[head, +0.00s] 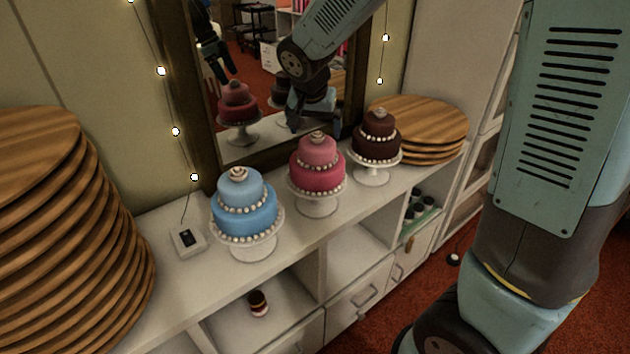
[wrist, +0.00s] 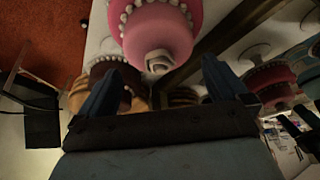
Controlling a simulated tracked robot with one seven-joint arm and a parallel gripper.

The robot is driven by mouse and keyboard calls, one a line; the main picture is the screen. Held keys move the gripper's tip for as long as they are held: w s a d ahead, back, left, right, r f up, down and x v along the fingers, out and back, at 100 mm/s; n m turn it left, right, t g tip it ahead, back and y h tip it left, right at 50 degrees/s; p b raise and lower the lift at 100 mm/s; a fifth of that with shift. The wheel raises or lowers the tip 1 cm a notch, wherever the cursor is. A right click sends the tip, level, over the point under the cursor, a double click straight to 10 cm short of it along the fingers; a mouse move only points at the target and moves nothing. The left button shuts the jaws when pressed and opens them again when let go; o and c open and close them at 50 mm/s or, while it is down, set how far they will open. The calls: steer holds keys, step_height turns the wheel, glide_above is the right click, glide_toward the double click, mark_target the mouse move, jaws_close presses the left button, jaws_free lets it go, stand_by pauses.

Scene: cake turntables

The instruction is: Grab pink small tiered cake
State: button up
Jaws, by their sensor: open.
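The pink small tiered cake (head: 318,172) stands upright on a white pedestal stand, between a blue cake and a dark brown cake. It has two pink tiers, pearl-like beads and a swirl on top. My gripper (head: 312,116) hangs just above and behind it in the head view, before the mirror. In the wrist view the pink cake (wrist: 160,32) appears upside down at top centre, ahead of the gap between the fingers. My gripper (wrist: 162,68) is open and empty there, with one dark blue finger on each side.
The blue cake (head: 243,203) stands left and the brown cake (head: 376,137) right, both on pedestals. A leaning mirror (head: 204,110) backs the white shelf unit (head: 335,235). Wooden board stacks stand at far left (head: 60,230) and back right (head: 425,118).

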mark_target(317, 135)
steer(key=shift+x, duration=2.65)
steer(key=shift+c, duration=0.5)
steer(key=c, duration=1.7)
steer(key=shift+c, duration=0.2)
steer(key=shift+r, duration=0.1)
